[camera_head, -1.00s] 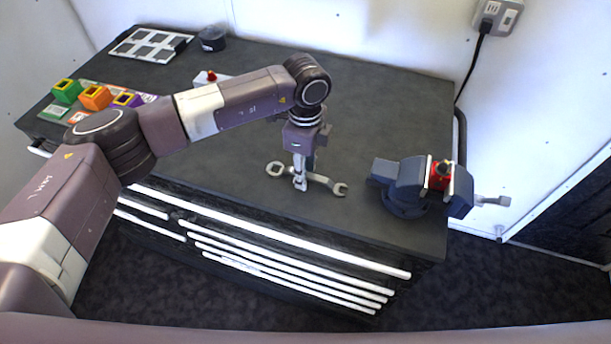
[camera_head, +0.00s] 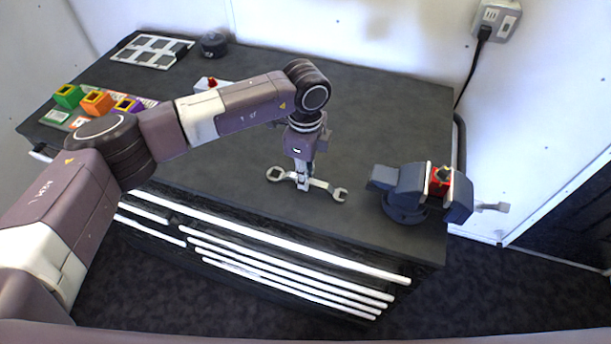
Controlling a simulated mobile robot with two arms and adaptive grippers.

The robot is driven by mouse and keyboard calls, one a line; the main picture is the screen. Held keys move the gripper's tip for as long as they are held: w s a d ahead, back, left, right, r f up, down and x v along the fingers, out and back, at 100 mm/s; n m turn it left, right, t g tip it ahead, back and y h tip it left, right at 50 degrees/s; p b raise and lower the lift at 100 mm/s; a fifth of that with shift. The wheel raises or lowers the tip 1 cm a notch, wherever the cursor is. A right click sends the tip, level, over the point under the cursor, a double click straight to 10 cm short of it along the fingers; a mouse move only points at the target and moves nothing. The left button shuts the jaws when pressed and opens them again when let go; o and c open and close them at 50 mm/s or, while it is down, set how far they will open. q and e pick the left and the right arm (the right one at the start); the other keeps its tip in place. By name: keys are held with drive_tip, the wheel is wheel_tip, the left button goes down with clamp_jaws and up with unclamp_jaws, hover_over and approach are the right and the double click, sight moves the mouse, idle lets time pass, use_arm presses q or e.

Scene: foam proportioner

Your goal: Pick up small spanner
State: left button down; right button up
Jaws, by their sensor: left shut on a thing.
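A silver spanner (camera_head: 326,188) with an open jaw at its right end and a ring-like head at its left end is near the front of the dark workbench (camera_head: 240,170). My left gripper (camera_head: 302,184) points down over the middle of the spanner and is shut on it. I cannot tell whether the spanner touches the bench top or is slightly above it. My right gripper is not in view.
A blue-grey vise (camera_head: 405,190) with a red part (camera_head: 441,180) stands at the bench's right front. Green, orange and purple blocks (camera_head: 97,101) sit at the left. A panelled tray (camera_head: 152,50) and a dark round object (camera_head: 213,43) are at the back.

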use_arm(q)
drive_tip(key=shift+r, duration=0.4)
wheel_tip(320, 180, up, 20)
drive_tip(key=b, duration=0.6)
drive_tip(key=shift+f, duration=0.2)
drive_tip(key=c, duration=2.5)
unclamp_jaws()
drive_tip(key=shift+c, duration=0.2)
clamp_jaws()
drive_tip(key=shift+d, duration=0.1)
